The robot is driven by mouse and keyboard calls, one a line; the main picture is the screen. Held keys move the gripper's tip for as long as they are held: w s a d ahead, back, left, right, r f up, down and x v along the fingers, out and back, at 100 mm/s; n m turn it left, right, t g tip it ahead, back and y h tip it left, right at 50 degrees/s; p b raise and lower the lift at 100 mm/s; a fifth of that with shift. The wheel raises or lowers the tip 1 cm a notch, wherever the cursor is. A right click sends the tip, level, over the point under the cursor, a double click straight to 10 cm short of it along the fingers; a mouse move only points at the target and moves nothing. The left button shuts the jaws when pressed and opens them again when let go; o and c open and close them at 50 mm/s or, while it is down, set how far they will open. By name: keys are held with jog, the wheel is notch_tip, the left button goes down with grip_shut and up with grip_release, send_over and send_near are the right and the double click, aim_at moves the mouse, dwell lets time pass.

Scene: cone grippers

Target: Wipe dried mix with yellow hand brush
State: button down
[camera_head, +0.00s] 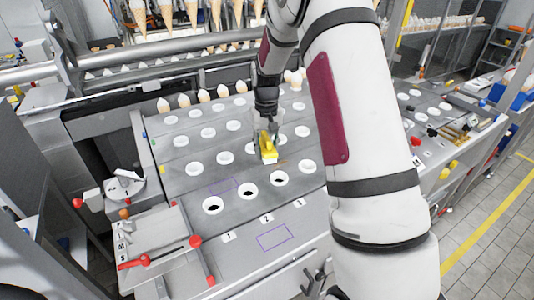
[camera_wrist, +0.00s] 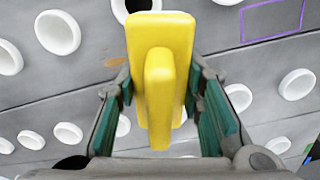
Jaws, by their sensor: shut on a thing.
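The yellow hand brush (camera_head: 268,150) is held by my gripper (camera_head: 267,127) over the middle of the grey panel (camera_head: 190,182). The brush (camera_wrist: 177,32) fills the centre of the wrist view, with its handle towards the camera. My gripper (camera_wrist: 159,90) has its green-padded fingers on both sides of the handle and is shut on it. A faint orange-brown smear, apparently the dried mix (camera_wrist: 115,62), shows on the panel just left of the brush in the wrist view. The bristles are mostly hidden, and I cannot tell whether they touch the panel.
Rows of white-rimmed holes (camera_head: 279,179) cover the panel. Purple outlined rectangles (camera_head: 272,237) mark bare areas. Red-knobbed levers (camera_head: 160,252) stand at the front left. Ice cream cones (camera_head: 204,96) line the back edge. My arm hides part of the right side.

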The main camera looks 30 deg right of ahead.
aim_at(267, 136)
jog(key=shift+r, duration=0.3)
jog(key=shift+r+p, duration=0.3)
jog(key=shift+r, duration=1.2)
